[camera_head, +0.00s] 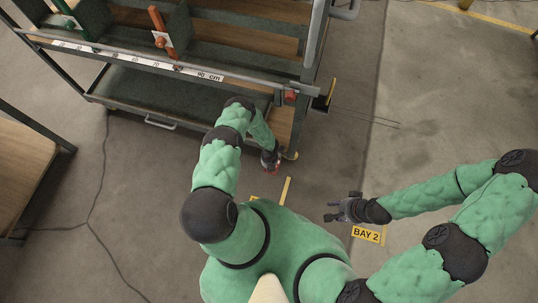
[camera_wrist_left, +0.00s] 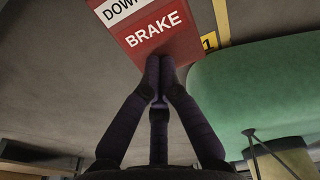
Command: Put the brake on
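The cart (camera_head: 190,90) is a grey shelved rack with a wooden deck at the top of the head view. A red brake pedal (camera_wrist_left: 165,38) with the white word BRAKE fills the top of the left wrist view; a white label above it reads DOWN, partly cut off. A little of its red shows in the head view (camera_head: 272,173), low by the cart's near right corner. My left gripper (camera_wrist_left: 160,66) has its fingers together, tips over the pedal's lower edge; contact cannot be told. My right gripper (camera_head: 336,208) is open and empty above the floor.
A yellow BAY 2 floor sign (camera_head: 366,234) and a yellow line (camera_head: 285,190) lie on the floor. A wooden table (camera_head: 22,165) stands at the left. A dark cable (camera_head: 95,195) runs over the floor.

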